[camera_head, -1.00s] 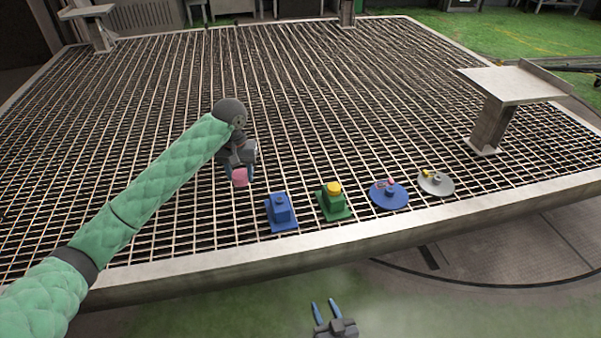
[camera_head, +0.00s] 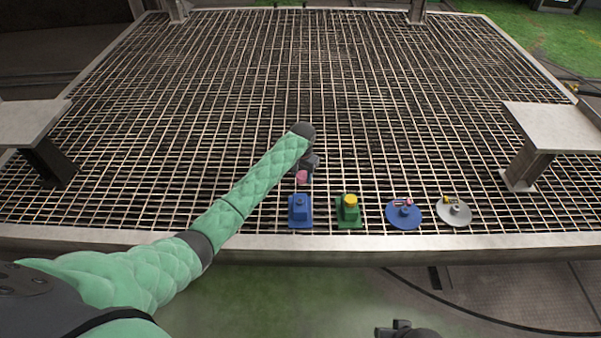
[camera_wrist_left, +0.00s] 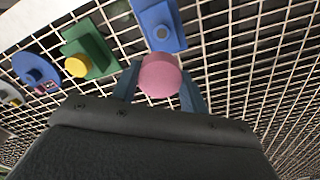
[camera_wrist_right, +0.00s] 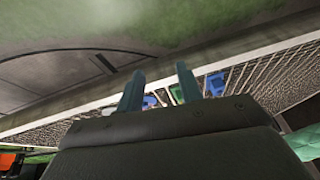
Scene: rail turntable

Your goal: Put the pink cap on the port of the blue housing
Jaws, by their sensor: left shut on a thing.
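The pink cap (camera_head: 302,176) is in my left gripper (camera_head: 304,172), which is shut on it. In the left wrist view the cap (camera_wrist_left: 160,75) sits between the two blue fingers. The blue housing (camera_head: 299,214) stands on the grid near its front edge, with a round port on top. The held cap is above the grid and behind the housing in the head view, apart from it. In the left wrist view the housing (camera_wrist_left: 172,22) shows just beyond the cap, its port uncovered. My right gripper (camera_wrist_right: 158,88) is open and empty, in front of the platform edge.
A green housing (camera_head: 348,213) with a yellow cap (camera_head: 351,200) stands right of the blue one. Farther right are a blue disc (camera_head: 392,218) and a grey disc (camera_head: 455,221) with small parts on them. Raised pedestals (camera_head: 555,127) flank the grid.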

